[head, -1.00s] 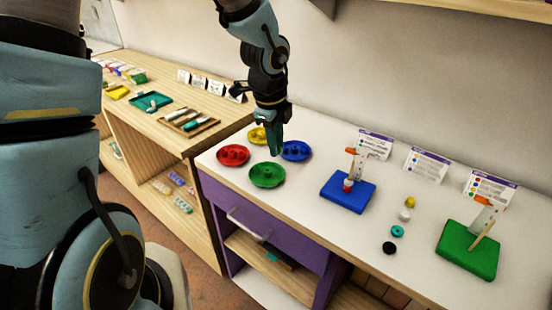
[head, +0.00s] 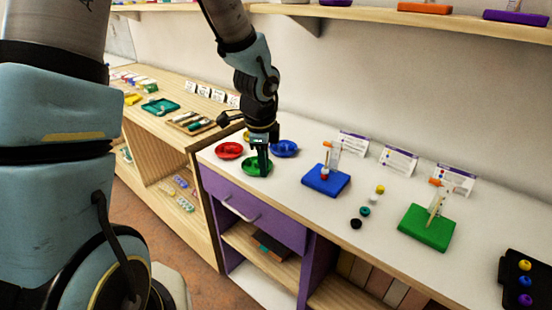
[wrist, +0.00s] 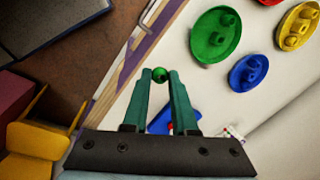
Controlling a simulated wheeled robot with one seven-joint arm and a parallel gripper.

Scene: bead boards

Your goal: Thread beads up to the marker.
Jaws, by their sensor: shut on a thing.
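My gripper (head: 263,170) is at the green dish (head: 248,168) in the head view. In the wrist view my gripper (wrist: 160,76) is shut on a round green bead (wrist: 160,73) at its fingertips. The green dish (wrist: 205,50) with several beads lies to the right there, apart from the held bead. The blue board (head: 318,186) carries an upright peg with a red and a white bead low on it and an orange marker (head: 328,144) near the top. The green board (head: 420,235) has a peg, a leaning stick and an orange marker (head: 436,183).
Red (head: 229,151), blue (head: 285,149) and yellow dishes surround the green one. Loose yellow (head: 380,189), white, teal (head: 365,211) and black (head: 356,223) beads lie between the boards. Cards (head: 398,161) stand behind. A black tray (head: 513,290) is at far right.

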